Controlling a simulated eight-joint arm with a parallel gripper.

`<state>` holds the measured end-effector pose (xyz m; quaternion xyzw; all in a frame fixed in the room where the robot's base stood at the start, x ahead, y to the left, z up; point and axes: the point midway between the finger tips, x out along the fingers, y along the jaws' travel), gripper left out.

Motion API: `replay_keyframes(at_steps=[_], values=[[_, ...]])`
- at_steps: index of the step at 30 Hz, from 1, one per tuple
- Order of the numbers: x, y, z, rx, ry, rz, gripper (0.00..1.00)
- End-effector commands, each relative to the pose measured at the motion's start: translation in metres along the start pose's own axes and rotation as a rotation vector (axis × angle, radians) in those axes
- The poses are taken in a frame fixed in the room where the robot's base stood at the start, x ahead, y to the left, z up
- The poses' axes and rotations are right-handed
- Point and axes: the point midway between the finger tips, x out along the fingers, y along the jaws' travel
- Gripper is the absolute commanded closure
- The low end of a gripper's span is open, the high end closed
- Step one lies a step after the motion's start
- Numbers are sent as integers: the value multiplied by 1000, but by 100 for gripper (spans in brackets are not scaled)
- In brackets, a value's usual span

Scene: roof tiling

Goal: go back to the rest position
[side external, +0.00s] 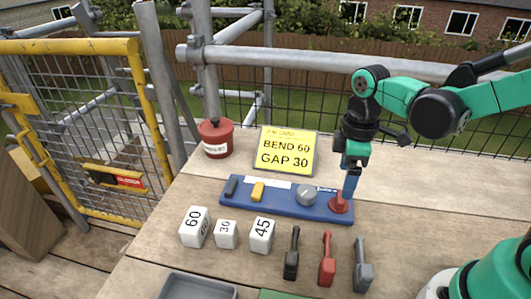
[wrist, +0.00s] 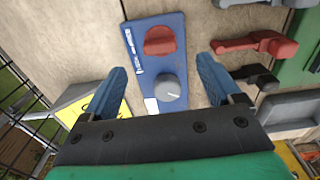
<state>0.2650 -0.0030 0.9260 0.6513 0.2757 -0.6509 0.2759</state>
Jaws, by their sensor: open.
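My gripper (side external: 349,188) is at the right end of the blue board (side external: 277,206), just by the red knob (side external: 339,203). In the wrist view my gripper (wrist: 161,65) is open and empty, its two blue fingers apart on either side of the board. The red knob (wrist: 160,41) and the grey dial (wrist: 167,87) show between and beyond the fingers. In the side view the grey dial (side external: 306,195) is left of the red knob, with a yellow block (side external: 257,191) and a dark block (side external: 231,187) farther left. I cannot tell whether a finger touches the knob.
White blocks marked 60 (side external: 193,227), 30 (side external: 225,234) and 45 (side external: 261,235) stand in front. Black (side external: 291,256), red (side external: 327,261) and grey (side external: 362,266) handled tools lie to their right. A yellow sign (side external: 286,151) reading "BEND 60 GAP 30" and a red pot (side external: 215,139) are behind.

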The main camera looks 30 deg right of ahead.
Motion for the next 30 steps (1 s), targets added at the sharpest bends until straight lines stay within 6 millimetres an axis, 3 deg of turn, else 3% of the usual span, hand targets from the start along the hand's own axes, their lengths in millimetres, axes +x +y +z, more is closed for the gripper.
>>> replay_keyframes(at_steps=[8,21,30], values=[[-4,-1,0,43,23,24,16],[-52,-8,3,653,473,240,16],[-59,-8,3,779,590,248,16]])
